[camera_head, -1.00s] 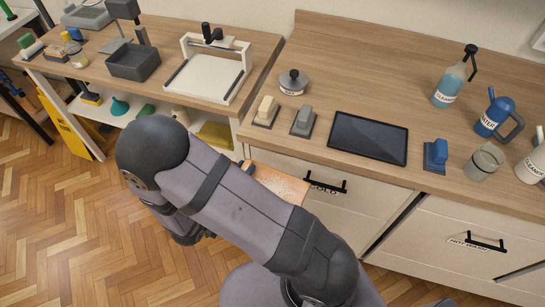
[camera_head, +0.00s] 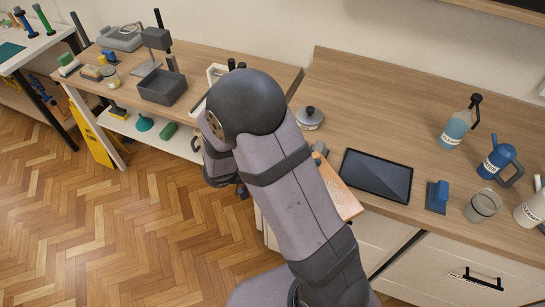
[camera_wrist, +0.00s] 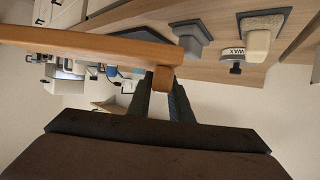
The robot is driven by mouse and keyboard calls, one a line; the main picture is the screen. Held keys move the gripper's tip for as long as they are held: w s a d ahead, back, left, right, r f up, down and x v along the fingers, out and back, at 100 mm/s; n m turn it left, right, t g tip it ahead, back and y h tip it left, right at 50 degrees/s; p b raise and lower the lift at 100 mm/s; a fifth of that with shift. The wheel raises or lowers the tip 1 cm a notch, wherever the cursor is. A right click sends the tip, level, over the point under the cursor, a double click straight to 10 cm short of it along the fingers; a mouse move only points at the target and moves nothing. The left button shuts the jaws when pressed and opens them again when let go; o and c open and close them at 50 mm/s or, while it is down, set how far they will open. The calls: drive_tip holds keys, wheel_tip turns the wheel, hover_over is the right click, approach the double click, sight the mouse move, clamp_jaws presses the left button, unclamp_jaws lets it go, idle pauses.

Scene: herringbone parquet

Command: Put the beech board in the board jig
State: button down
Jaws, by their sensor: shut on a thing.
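The beech board (camera_head: 343,193) is an orange-brown plank, seen right of my arm at the front edge of the right counter; my arm hides part of it. In the wrist view the board (camera_wrist: 100,43) runs edge-on from the upper left to the middle. A white frame (camera_head: 213,75) on the left bench looks like the board jig. It is mostly hidden behind my arm, so its inside cannot be seen.
A lidded pot (camera_head: 309,117) stands near my arm. A grey bin (camera_head: 162,87) is on the left bench.

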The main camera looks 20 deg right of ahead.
drive_tip(key=d+r+n+t+y+p, duration=0.1)
drive_tip(key=d+n+t+y+p, duration=0.3)
drive_tip(key=d, duration=1.2)
drive_tip(key=shift+r+n+t+p, duration=0.35)
drive_tip(key=shift+n+t+p, duration=1.75)
drive_tip(key=shift+p, duration=1.75)
drive_tip(key=shift+s+a+f, duration=0.1)
wheel_tip(320, 180, down, 8)
drive_tip(key=b, duration=0.8)
drive_tip(key=shift+f+b, duration=0.25)
drive_tip(key=shift+b, duration=0.2)
